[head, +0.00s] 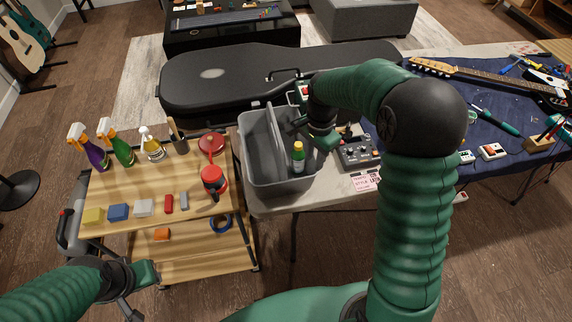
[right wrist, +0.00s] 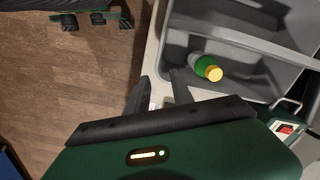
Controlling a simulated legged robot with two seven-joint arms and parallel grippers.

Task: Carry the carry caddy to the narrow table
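The grey carry caddy (head: 262,172) stands on the light-topped table (head: 305,197), with a tall divider handle along its middle. A green bottle with a yellow cap (head: 298,160) is inside; it also shows in the right wrist view (right wrist: 207,68). My right gripper (head: 298,123) is at the caddy's right side, near the rim. In the right wrist view its fingers (right wrist: 160,90) are apart, with the caddy (right wrist: 240,38) beyond them; contact is unclear. My left gripper (head: 130,308) is low at the left, away from the caddy; its finger gap is unclear. I cannot tell which surface is the narrow table.
A black guitar case (head: 250,82) lies behind the caddy. A grey pedal box (head: 358,153) stands to its right. A guitar and tools lie on a blue mat (head: 440,130).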

